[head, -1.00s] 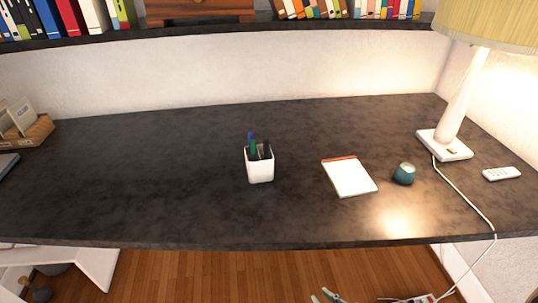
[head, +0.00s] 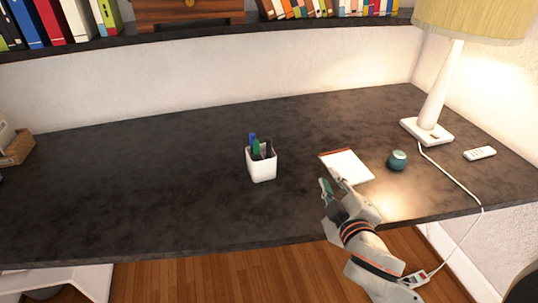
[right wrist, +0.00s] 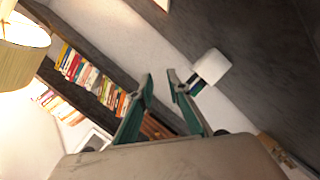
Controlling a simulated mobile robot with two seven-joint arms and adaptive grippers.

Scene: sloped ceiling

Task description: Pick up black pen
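A white square pen cup (head: 262,167) stands upright near the middle of the dark desk (head: 130,185). A black pen (head: 268,149) stands in its right side, next to a blue pen (head: 252,139) and a green pen (head: 257,150). The lower parts of the pens are hidden in the cup. My right gripper (head: 331,182) is open and empty, to the right of the cup and in front of the notepad. In the right wrist view, the cup (right wrist: 211,66) lies beyond the spread fingers (right wrist: 161,80), to the right. My left gripper is not in view.
A notepad (head: 350,165), a teal candle jar (head: 397,160), a lamp (head: 428,131) with a cord, and a white remote (head: 480,153) are to the right. A shelf (head: 180,37) with books runs along the back. The desk left of the cup is clear.

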